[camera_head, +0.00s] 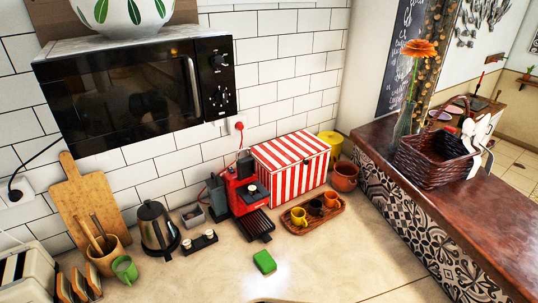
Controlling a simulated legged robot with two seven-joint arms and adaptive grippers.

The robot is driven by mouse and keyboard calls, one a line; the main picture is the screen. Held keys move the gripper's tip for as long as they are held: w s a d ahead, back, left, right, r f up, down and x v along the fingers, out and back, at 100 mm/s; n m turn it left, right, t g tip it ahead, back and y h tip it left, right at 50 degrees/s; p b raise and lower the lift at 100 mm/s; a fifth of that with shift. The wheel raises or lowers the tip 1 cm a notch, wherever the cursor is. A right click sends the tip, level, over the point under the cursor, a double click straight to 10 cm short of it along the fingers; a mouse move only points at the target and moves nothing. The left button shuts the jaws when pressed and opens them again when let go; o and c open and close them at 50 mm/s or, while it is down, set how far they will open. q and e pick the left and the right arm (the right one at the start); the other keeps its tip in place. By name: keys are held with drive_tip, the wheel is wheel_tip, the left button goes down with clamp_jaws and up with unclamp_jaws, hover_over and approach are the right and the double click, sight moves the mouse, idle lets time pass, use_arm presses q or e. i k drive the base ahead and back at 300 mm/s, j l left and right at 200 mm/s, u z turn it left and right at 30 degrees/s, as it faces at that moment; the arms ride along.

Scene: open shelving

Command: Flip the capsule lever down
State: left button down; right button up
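A red and black capsule coffee machine (237,189) stands on the counter against the tiled wall, left of a red-and-white striped box. Its dark drip tray (256,225) sticks out toward the front. A red and dark piece (244,165) rises at the top of the machine and may be the lever. It is too small to tell its exact position. Neither of my grippers is in view.
The striped box (290,165) and a wooden tray (299,228) with several small cups stand to the right. A kettle (156,228) and shakers (198,241) are left. A green sponge (264,262) lies in front. A microwave (140,92) hangs above left. The front right counter is clear.

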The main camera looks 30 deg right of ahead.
sight(245, 166)
drive_tip(key=z, duration=0.95)
